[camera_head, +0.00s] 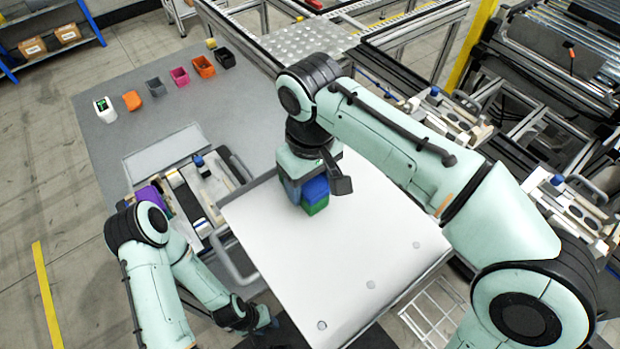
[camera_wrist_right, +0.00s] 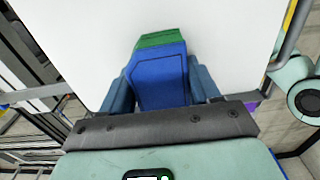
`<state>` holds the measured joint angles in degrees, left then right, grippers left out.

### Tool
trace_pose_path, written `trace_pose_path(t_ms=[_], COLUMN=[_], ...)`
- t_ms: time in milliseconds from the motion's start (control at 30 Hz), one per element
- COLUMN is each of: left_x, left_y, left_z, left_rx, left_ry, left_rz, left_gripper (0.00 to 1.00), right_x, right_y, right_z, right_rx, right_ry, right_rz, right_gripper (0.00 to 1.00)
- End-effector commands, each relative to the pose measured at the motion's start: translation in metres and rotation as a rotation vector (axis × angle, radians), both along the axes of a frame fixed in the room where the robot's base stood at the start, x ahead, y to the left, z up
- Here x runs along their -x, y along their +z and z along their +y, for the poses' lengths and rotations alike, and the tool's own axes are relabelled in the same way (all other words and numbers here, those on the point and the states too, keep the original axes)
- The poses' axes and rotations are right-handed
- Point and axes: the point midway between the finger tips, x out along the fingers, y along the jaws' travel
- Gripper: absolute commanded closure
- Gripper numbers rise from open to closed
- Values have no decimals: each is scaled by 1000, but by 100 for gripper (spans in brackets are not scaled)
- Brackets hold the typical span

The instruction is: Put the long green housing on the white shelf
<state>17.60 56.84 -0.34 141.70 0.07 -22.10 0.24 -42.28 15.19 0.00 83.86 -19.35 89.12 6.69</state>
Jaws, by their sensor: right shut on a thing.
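The long green housing (camera_head: 316,207) shows as a green block with a bright blue part above it, over the white shelf (camera_head: 345,260). In the right wrist view the housing's green end (camera_wrist_right: 162,39) lies beyond the blue part. My right gripper (camera_head: 306,190) is shut on it from above, with the fingers on either side of the blue part. Whether its underside touches the shelf I cannot tell. My left gripper (camera_head: 265,318) is low beside the shelf's left edge, apart from the housing; its jaws are not clear.
A fixture (camera_head: 190,190) with a purple part (camera_head: 150,196) stands left of the shelf. Several small coloured bins, including an orange one (camera_head: 203,66), line the grey table (camera_head: 105,150). The shelf's front area is bare apart from small round studs.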

Motion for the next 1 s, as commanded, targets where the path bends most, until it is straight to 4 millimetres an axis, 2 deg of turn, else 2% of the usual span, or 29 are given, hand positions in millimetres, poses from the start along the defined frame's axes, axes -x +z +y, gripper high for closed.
trace_pose_path(t_ms=[833, 867, 933, 1000], left_x=[5, 5, 5, 5], left_y=[-7, -7, -6, -6], left_z=[0, 0, 0, 0], left_rx=[0, 0, 0, 0], left_ry=[0, 0, 0, 0], left_rz=[6, 6, 6, 6], left_gripper=[61, 61, 61, 61], right_x=[0, 0, 0, 0], right_y=[-12, -12, -11, -11], right_z=[0, 0, 0, 0], right_rx=[-1, -1, -1, -1], right_ry=[0, 0, 0, 0], right_rz=[-1, -1, -1, -1], right_gripper=[97, 35, 12, 9])
